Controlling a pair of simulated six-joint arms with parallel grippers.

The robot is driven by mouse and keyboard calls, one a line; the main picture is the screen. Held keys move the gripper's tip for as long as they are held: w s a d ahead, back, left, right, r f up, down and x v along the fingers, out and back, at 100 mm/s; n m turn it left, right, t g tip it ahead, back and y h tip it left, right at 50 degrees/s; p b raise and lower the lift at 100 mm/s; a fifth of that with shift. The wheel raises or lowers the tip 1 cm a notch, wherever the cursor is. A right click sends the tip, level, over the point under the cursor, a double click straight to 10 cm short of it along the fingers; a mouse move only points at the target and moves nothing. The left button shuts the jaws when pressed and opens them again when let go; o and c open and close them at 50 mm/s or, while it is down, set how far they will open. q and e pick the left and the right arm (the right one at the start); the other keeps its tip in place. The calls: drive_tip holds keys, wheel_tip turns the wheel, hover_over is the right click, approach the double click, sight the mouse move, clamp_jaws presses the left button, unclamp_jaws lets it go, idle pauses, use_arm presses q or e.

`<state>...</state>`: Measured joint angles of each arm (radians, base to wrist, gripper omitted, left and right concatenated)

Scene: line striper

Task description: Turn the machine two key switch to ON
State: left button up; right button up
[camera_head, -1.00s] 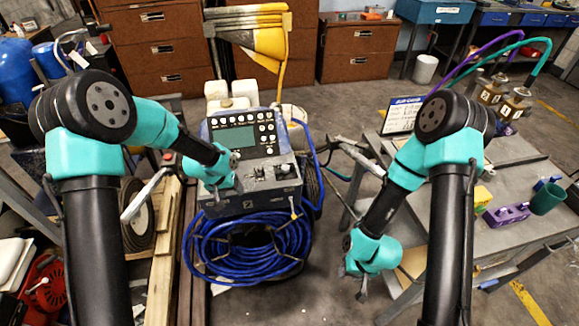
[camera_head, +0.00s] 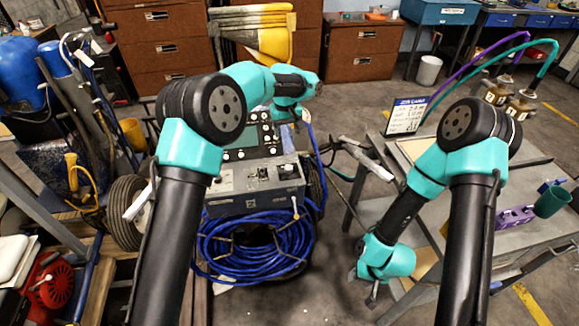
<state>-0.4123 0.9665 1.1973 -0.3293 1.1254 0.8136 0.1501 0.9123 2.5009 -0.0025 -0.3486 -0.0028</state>
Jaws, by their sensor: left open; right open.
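Which of these is the key switch is too small to tell. The upright panel (camera_head: 238,154) with screen and buttons is partly hidden by my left arm. My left gripper (camera_head: 300,117) is open, at the upper right edge of that panel, above and behind the switches; its fingertips are small and hard to make out. My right gripper (camera_head: 372,294) is open and empty, low beside the cart, away from the machine.
A coiled blue hose (camera_head: 255,247) hangs below the control box. A grey work cart (camera_head: 500,240) stands right, holding a purple block (camera_head: 514,217) and a green cup (camera_head: 550,201). Handle bars (camera_head: 365,158) reach between machine and cart.

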sight(288, 167)
use_arm(q)
drive_tip(key=shift+f, duration=0.1)
drive_tip(key=f, duration=1.7)
drive_tip(key=shift+d+f, duration=0.15)
drive_tip(key=shift+d, duration=0.1)
drive_tip(key=shift+c, duration=0.2)
drive_tip(key=c, duration=0.9)
